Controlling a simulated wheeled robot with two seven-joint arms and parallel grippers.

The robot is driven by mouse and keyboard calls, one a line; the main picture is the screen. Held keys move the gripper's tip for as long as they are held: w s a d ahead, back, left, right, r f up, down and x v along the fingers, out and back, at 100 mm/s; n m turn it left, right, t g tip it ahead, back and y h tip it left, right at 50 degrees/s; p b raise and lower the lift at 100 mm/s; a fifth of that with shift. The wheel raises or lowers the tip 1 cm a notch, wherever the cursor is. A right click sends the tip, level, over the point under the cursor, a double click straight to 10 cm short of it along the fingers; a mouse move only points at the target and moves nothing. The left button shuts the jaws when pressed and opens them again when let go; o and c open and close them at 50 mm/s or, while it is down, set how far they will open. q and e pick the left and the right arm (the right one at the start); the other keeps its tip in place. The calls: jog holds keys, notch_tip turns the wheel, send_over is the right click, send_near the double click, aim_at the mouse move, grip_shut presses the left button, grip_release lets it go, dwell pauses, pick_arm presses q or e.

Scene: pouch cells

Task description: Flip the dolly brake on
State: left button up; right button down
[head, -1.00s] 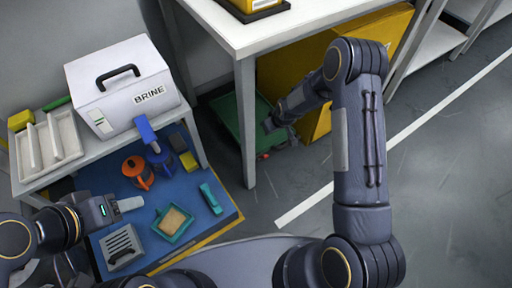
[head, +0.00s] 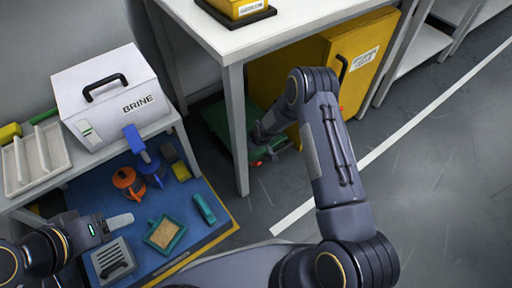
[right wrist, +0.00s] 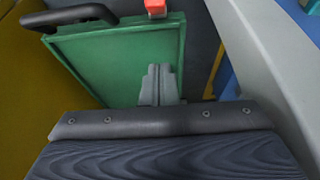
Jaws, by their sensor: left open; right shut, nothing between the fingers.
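The green dolly (head: 215,119) stands on the floor under the white table, partly hidden by the table leg and my right arm. A small red part, likely the brake pedal (head: 257,163), shows at its near edge. In the right wrist view the red part (right wrist: 155,8) sits at the top, by the green deck (right wrist: 120,55), beyond my fingertips and apart from them. My right gripper (right wrist: 161,82) is shut and empty, low over the deck; in the head view its fingers are hard to make out.
A yellow cabinet (head: 350,45) stands right behind the dolly. The white table (head: 235,40) overhangs it, with a leg close to my right arm. A BRINE box (head: 105,110) and a blue mat (head: 195,185) with tools lie left. Floor at right is clear.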

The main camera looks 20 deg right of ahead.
aim_at(256, 164)
jog(key=x, duration=0.2)
jog(key=b+x, duration=0.2)
jog(key=x, duration=0.1)
jog(key=shift+s+d+f, duration=0.15)
jog(key=shift+s+f, duration=0.05)
jog(key=shift+f, duration=0.25)
jog(key=shift+s+d+f, duration=0.15)
jog(key=shift+s+f, duration=0.1)
jog(key=shift+s, duration=0.2)
jog(key=shift+s+d+f, duration=0.15)
jog(key=shift+s+f, duration=0.1)
jog(key=shift+s, duration=0.25)
jog(key=shift+s+d+f+b, duration=0.15)
jog(key=shift+s+f+b, duration=0.15)
jog(key=shift+s, duration=0.15)
jog(key=shift+r, duration=0.1)
jog(key=shift+s, duration=0.1)
